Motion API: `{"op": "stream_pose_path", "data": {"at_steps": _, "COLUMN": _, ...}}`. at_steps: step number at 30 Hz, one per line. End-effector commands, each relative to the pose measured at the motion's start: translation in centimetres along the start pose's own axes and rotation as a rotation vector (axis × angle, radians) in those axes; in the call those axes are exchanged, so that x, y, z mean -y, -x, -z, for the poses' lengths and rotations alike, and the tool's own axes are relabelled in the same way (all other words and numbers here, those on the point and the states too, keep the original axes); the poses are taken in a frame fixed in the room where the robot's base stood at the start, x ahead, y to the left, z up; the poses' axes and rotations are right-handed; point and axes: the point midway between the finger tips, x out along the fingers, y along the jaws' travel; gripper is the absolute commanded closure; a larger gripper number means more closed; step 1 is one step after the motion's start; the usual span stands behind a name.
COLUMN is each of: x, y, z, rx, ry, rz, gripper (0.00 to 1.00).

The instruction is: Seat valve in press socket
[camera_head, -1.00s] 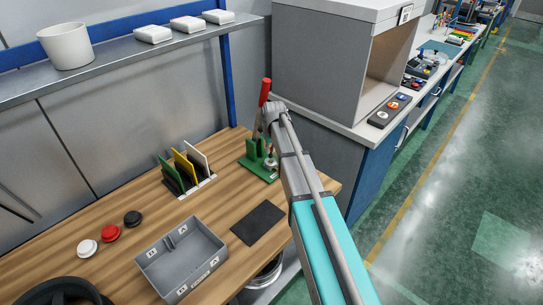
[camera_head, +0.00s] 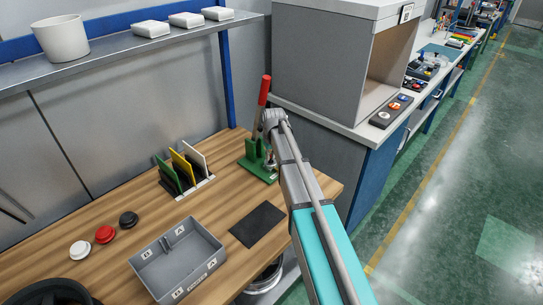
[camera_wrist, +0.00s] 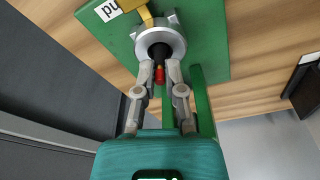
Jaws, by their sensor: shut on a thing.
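The green press (camera_head: 255,171) stands at the back right of the wooden bench, with its red-handled lever (camera_head: 264,90) raised. In the wrist view, its green base (camera_wrist: 208,50) carries a round metal socket (camera_wrist: 176,38). My gripper (camera_wrist: 161,74) is shut on the valve (camera_wrist: 159,54), a small dark piece with red near the fingertips. The valve's dark end lies at the socket's opening; I cannot tell how deep it sits. In the head view, my arm hides most of the press front, and the valve cannot be made out.
A rack with green, yellow and white plates (camera_head: 184,167) stands left of the press. A grey bin (camera_head: 178,260) and a black mat (camera_head: 257,224) lie in front. White, red and black discs (camera_head: 105,234) lie at the left. A grey cabinet (camera_head: 320,65) stands behind on the right.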

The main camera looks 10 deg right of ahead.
Motion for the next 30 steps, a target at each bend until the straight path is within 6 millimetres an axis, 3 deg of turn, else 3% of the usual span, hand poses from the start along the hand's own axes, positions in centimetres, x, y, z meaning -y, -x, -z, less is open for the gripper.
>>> {"op": "stream_pose_path", "data": {"at_steps": 1, "x": 0.0, "y": -0.3, "z": 0.0, "rx": 0.000, "ry": 0.000, "rz": 0.000, "gripper": 1.00}}
{"op": "stream_pose_path", "data": {"at_steps": 2, "x": 0.0, "y": -0.2, "z": 0.0, "rx": 0.000, "ry": 0.000, "rz": 0.000, "gripper": 0.83}}
{"op": "stream_pose_path", "data": {"at_steps": 7, "x": 0.0, "y": -0.1, "z": 0.0, "rx": 0.000, "ry": 0.000, "rz": 0.000, "gripper": 0.53}}
{"op": "stream_pose_path", "data": {"at_steps": 20, "x": 0.1, "y": 0.0, "z": 0.0, "rx": 0.000, "ry": 0.001, "rz": 0.000, "gripper": 0.53}}
{"op": "stream_pose_path", "data": {"at_steps": 30, "x": 0.1, "y": 1.6, "z": 0.1, "rx": 0.000, "ry": 0.001, "rz": 0.000, "gripper": 0.53}}
